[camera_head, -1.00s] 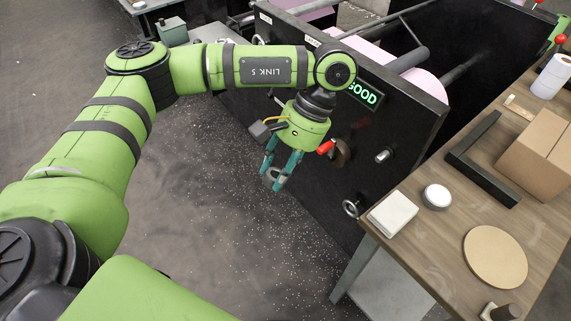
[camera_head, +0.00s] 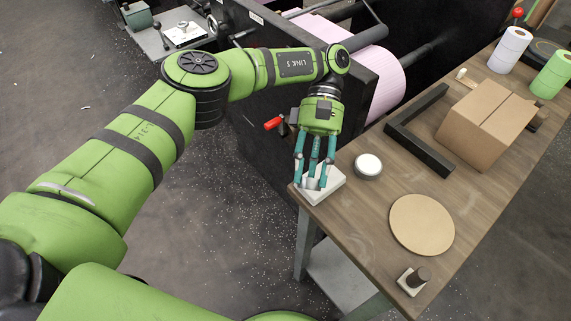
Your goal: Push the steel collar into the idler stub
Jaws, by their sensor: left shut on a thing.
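My left gripper (camera_head: 313,181) points down over a white block (camera_head: 328,192) at the near left corner of the wooden table. Its teal fingers are closed in on a small grey ring-like piece, which looks like the steel collar (camera_head: 312,184). The fingers partly cover it, and I cannot tell whether it touches the block. No idler stub can be made out on the black machine panel (camera_head: 366,92); the arm and gripper cover part of that panel. My right gripper is not in view.
On the table (camera_head: 350,235) are a round white-topped tin (camera_head: 368,166), a tan disc (camera_head: 422,224), a black angle bar (camera_head: 418,145), a cardboard box (camera_head: 485,122) and a dark peg on a pale base (camera_head: 413,279). A red-tipped handle (camera_head: 273,124) sticks out left of the gripper.

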